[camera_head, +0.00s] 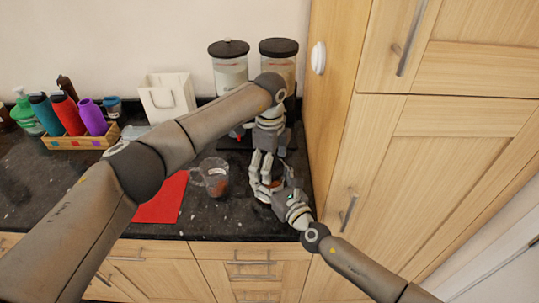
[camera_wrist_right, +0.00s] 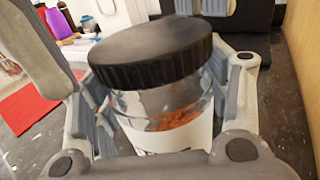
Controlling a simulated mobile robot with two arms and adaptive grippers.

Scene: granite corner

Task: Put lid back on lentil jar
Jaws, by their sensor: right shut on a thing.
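The lentil jar (camera_wrist_right: 175,135) is clear, with orange lentils and a white label. It stands between the fingers of my right gripper (camera_wrist_right: 165,105), which is shut on its body. The black ribbed lid (camera_wrist_right: 150,55) sits over the jar's mouth and looks slightly tilted; I cannot tell whether it is fully seated. In the head view my right gripper (camera_head: 268,190) comes in from the lower right and hides most of the jar. My left gripper (camera_head: 263,165) reaches down from above, close beside it. Its fingertips overlap the right hand, so I cannot tell its opening.
A glass jug (camera_head: 213,178) stands left of the hands, beside a red mat (camera_head: 160,200). Two black-lidded canisters (camera_head: 229,75) stand at the back wall. A wooden caddy (camera_head: 75,142) with bottles and a white bag (camera_head: 167,98) are at left. A tall wooden cabinet (camera_head: 330,110) closes the right side.

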